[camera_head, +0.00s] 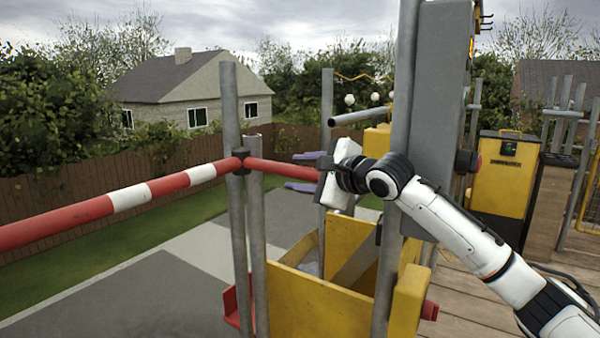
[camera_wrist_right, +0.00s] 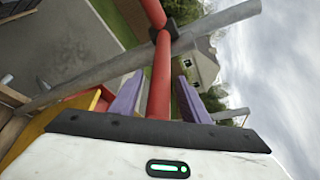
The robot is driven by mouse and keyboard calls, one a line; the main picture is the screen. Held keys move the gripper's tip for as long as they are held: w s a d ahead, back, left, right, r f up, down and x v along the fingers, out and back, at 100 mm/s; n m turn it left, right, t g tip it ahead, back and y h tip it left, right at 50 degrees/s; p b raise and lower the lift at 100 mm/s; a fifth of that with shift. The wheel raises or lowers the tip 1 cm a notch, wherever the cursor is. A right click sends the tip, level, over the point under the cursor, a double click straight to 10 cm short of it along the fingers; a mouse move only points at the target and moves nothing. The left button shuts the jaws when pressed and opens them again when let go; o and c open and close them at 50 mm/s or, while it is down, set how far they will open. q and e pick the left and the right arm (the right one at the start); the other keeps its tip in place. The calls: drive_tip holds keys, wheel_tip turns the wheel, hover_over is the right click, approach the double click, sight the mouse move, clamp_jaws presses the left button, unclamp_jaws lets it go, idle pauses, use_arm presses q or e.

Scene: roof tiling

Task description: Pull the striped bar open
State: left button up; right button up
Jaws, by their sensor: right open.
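The red-and-white striped bar (camera_head: 128,197) runs from the left edge to a dark clamp (camera_head: 240,160) on a grey upright post. A plain red end of the bar (camera_head: 280,167) continues right of the post to my right gripper. My right gripper (camera_head: 302,171) is open, with one purple finger above the bar's end and one below. In the right wrist view the red bar (camera_wrist_right: 161,75) passes between the two spread fingers (camera_wrist_right: 161,88), with gaps on both sides. The bar's far tip is hidden by the gripper body. My left gripper is not in view.
Grey posts (camera_head: 229,110) stand close left of my right gripper. A yellow panelled box (camera_head: 310,305) lies below it, and a tall grey panel (camera_head: 437,120) stands beside my right forearm.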

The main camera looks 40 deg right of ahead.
clamp_jaws()
drive_tip(key=shift+a, duration=0.1)
